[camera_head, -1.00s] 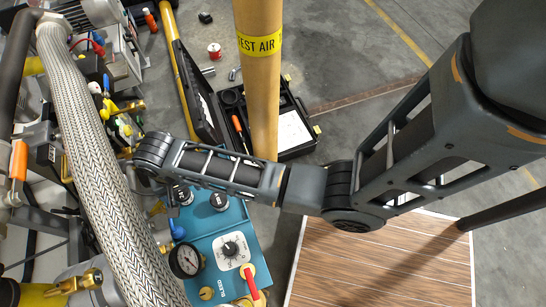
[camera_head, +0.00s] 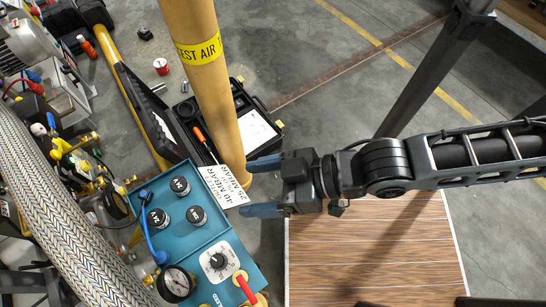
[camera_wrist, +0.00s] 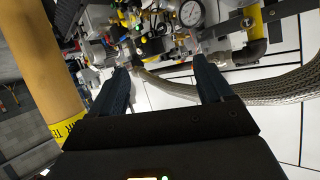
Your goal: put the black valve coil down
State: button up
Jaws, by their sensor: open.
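Three black cylindrical coils with light markings on top stand on the teal box at the lower left in the head view: one at the back (camera_head: 180,186), one at the left (camera_head: 158,218) and one at the right (camera_head: 196,215). I cannot tell which of them is the task's coil. The teal box (camera_head: 190,240) carries them beside a white label card (camera_head: 224,186). My gripper (camera_head: 262,187) is open and empty, right of the box, its blue fingers pointing left. In the wrist view, nothing is between the fingers (camera_wrist: 163,85).
A yellow pipe (camera_head: 212,90) marked TEST AIR rises just beyond my gripper. A braided hose (camera_head: 55,215) runs left of the box. The box also bears a gauge (camera_head: 175,283), a knob and a red lever (camera_head: 245,290). An open black case (camera_head: 255,130) lies behind.

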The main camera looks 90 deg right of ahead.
notch_tip(320, 180, up, 8)
jog(key=s+n+t, duration=0.1)
jog(key=s+t, duration=0.1)
jog(key=shift+s+d+r+n, duration=0.2)
jog(key=shift+s+d+n, duration=0.05)
jog(key=shift+s+n, duration=0.1)
jog(key=shift+f, duration=0.1)
